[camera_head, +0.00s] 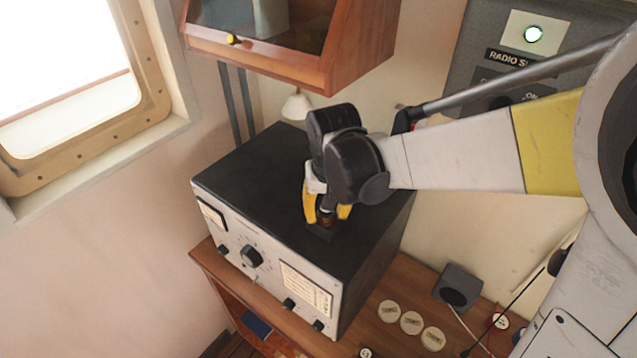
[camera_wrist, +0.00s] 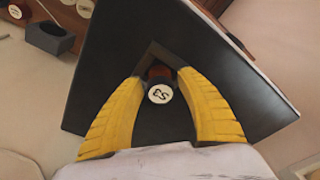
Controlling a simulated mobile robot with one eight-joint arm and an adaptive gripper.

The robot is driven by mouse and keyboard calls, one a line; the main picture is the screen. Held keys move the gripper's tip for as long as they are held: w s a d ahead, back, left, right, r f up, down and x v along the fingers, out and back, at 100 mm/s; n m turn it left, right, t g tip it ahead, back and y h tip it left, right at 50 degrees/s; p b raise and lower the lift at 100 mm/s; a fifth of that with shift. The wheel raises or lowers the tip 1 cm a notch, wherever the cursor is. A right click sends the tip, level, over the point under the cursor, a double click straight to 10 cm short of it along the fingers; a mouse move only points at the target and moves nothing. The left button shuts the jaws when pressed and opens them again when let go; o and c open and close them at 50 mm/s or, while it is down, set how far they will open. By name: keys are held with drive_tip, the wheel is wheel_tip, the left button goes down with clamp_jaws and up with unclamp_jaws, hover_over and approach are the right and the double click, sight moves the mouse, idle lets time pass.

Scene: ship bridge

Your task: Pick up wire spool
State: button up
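The wire spool (camera_wrist: 159,93) is a small reddish-brown reel with a white end marked "S3". It is on the black top of the radio unit (camera_head: 265,165). In the head view only a bit of brown (camera_head: 326,219) shows between the fingers. My gripper (camera_wrist: 161,74) points down over the unit with its yellow fingers on either side of the spool. A narrow gap seems to show beside each fingertip, so the fingers look open around it. A dark angular patch (camera_wrist: 152,52) lies just beyond the spool; I cannot tell whether it is a holder or a shadow.
Several round labelled pieces (camera_head: 411,322) and a dark grey box (camera_head: 458,286) are on the wooden desk (camera_head: 385,288) to the right. A wooden cabinet (camera_head: 300,62) hangs above the unit. A grey radio panel (camera_head: 480,60) is on the wall behind my arm.

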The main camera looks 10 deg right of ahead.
drive_tip(key=shift+w, duration=0.1)
clamp_jaws()
drive_tip(key=shift+r, duration=0.6)
wheel_tip(320, 180, up, 3)
drive_tip(key=shift+f+b, duration=0.1)
drive_tip(key=shift+b, duration=0.2)
drive_tip(key=s+d+r, duration=0.7)
drive_tip(key=s, duration=0.2)
drive_tip(key=shift+s+b, duration=0.25)
drive_tip(key=shift+b, duration=0.15)
drive_tip(key=shift+a, duration=0.1)
